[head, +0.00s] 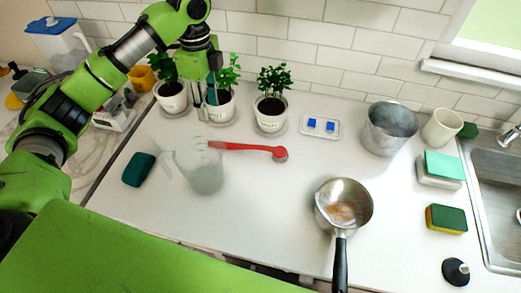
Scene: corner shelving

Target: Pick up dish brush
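The dish brush (250,148) has a long red handle and a round head at its right end. It lies on the white counter in the middle of the head view. Its handle end meets the rim of a pale, translucent jug (203,178) in the picture; I cannot tell whether they touch. My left gripper (203,101) points down near the potted plants, above and left of the brush in the picture and apart from it. Its fingers blend with the pots, so their opening is unclear. My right gripper is not in view.
Three potted plants (271,114) line the wall. A dark teal sponge (139,169) lies left of the jug. A saucepan (343,205), a metal pot (389,129) and a green-yellow sponge (446,219) stand right, before the sink (495,196). Counter space around the brush head is clear.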

